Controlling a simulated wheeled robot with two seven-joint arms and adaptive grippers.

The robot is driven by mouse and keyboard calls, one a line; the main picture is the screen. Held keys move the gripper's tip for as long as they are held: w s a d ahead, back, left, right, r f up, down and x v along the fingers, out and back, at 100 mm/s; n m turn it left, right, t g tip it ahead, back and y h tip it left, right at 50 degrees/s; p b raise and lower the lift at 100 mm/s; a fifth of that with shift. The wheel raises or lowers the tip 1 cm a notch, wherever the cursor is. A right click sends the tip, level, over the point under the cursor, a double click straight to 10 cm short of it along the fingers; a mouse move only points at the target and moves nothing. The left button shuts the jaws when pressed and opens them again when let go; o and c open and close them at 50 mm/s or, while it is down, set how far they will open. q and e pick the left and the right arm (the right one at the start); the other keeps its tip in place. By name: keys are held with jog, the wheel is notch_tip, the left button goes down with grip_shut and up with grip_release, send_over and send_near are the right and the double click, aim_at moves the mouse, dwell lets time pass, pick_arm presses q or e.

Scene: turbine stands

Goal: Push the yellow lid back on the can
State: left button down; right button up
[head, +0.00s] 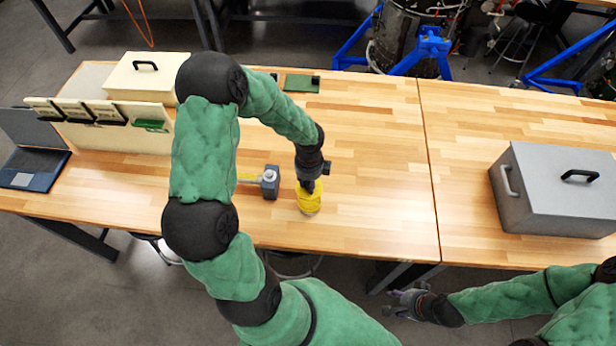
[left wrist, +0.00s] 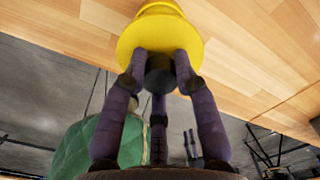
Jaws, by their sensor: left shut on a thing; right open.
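A yellow can with a yellow lid (head: 309,203) stands on the wooden table near its front edge. In the left wrist view the lid (left wrist: 138,42) is a wide yellow disc with a dark round knob (left wrist: 160,75). My left gripper (head: 306,184) is above it, pointing down, its fingers (left wrist: 160,68) closed around the knob. The can's body is mostly hidden behind the lid and gripper; I cannot tell whether the lid is fully seated. My right gripper (head: 405,302) is open and empty, in front of the table's front edge.
A mallet-like tool with a grey head (head: 270,182) lies just left of the can. A grey case (head: 556,188) stands on the right table (head: 455,150). A cream box (head: 140,78), a rack (head: 105,128) and a laptop (head: 35,165) are left. Table right of the can is clear.

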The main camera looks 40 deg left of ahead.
aim_at(309, 197)
pick_arm(q)
jog(key=shift+s+d+f+p, duration=0.15)
jog(key=shift+d+p, duration=0.1)
jog(key=shift+p, duration=0.1)
jog(key=shift+f, duration=0.25)
notch_tip(309, 197, down, 3)
jog(key=b, duration=0.3)
jog(key=shift+f, duration=0.1)
jog(key=shift+f+b, duration=0.65)
jog(key=shift+f, duration=0.1)
pick_arm(e)
jog(key=shift+f, duration=1.45)
pick_arm(q)
jog(key=shift+f+b, duration=0.65)
jog(key=shift+f, duration=0.4)
pick_arm(e)
jog(key=shift+f, duration=0.65)
pick_arm(q)
jog(key=shift+s+d, duration=0.1)
jog(key=shift+s, duration=0.05)
pick_arm(e)
jog(key=shift+s+d, duration=0.1)
pick_arm(q)
jog(key=shift+f, duration=0.15)
